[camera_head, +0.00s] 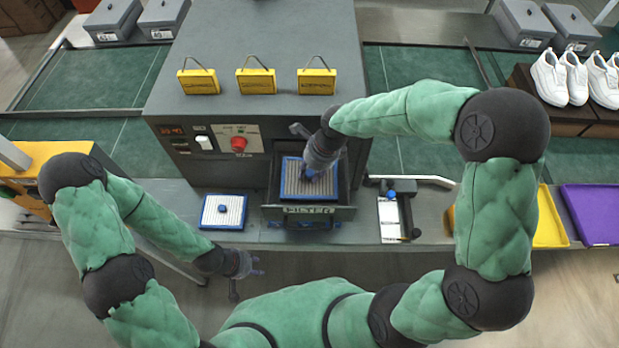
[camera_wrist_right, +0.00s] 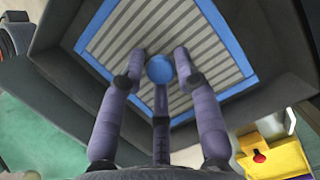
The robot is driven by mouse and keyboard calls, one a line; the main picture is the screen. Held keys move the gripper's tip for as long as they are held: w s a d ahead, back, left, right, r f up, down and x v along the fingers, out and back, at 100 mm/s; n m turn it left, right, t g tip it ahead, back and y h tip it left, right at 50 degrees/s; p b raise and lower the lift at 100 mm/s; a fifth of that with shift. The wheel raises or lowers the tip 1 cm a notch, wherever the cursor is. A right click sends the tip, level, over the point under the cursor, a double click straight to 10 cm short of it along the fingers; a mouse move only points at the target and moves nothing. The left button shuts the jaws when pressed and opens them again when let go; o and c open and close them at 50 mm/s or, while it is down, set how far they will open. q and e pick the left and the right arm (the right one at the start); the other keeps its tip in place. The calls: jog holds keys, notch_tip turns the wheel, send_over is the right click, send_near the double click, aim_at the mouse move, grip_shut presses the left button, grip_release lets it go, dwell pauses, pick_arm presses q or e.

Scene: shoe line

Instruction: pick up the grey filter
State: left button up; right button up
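The grey filter (camera_head: 299,178), with grey pleats and a blue frame, lies in the open drawer (camera_head: 341,212) labelled FILTER. In the right wrist view the filter (camera_wrist_right: 118,38) has a round blue knob (camera_wrist_right: 160,69) in its middle. My right gripper (camera_head: 316,173) is above the filter. In the right wrist view its fingers (camera_wrist_right: 160,62) are spread either side of the knob, with small gaps to it. My left gripper (camera_head: 247,280) is open and empty in front of the bench. A lighter filter (camera_head: 235,211) with a blue frame and knob lies on the bench left of the drawer.
The grey machine (camera_head: 265,115) stands behind the drawer, with a red button (camera_head: 239,143) on its front and several yellow tags on top. The drawer walls surround the filter closely. A clipboard (camera_head: 391,222) lies right of the drawer. Yellow and purple trays (camera_head: 590,213) are further right.

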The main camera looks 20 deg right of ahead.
grip_shut()
jog(key=shift+r, duration=0.1)
